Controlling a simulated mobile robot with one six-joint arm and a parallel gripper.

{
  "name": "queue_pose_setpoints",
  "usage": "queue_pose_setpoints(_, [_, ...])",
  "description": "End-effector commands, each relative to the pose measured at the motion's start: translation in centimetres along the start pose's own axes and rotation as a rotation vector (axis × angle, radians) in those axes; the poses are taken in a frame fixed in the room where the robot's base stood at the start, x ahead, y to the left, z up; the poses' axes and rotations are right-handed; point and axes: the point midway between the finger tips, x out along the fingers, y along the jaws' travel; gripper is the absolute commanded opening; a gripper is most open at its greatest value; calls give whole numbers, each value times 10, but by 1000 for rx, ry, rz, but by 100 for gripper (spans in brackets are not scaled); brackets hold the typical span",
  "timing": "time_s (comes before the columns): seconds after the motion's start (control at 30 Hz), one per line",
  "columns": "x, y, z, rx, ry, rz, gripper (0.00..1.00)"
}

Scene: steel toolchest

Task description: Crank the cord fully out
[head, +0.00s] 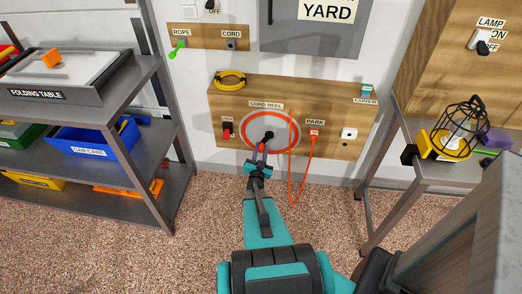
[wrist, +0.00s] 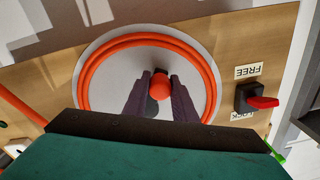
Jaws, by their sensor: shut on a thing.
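The cord reel (head: 298,136) is a grey disc ringed with orange cord, on a wooden panel under a "CORD REEL" label. In the wrist view the reel (wrist: 90,80) fills the middle, with the orange cord lying along its rim. My gripper (head: 263,150) reaches up to the lower left of the reel's centre. In the wrist view my gripper (wrist: 160,90) is shut on the round red crank knob (wrist: 161,84). The orange cord (head: 291,165) hangs below the panel in a loop and rises to an orange plug (head: 314,132) under the "PARK" label.
A red-handled FREE/LOCK switch (wrist: 258,101) is beside the reel; it also shows in the head view (head: 228,129). A white socket (head: 349,133) is right of the plug. A shelf (head: 100,104) stands left, and a bench with a caged lamp (head: 462,128) right.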

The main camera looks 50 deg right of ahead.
Motion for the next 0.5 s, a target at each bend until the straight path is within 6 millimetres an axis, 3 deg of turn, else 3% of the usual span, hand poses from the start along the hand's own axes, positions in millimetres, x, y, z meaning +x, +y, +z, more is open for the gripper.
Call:
queue_pose_setpoints(0.03, [-1, -1, 1, -5, -2, -5, 28])
queue_pose_setpoints(0.13, [0, 0, 1, -4, -2, -2, 43])
queue_pose_setpoints(0.5, [-1, 2, 0, -1, -1, 3, 43])
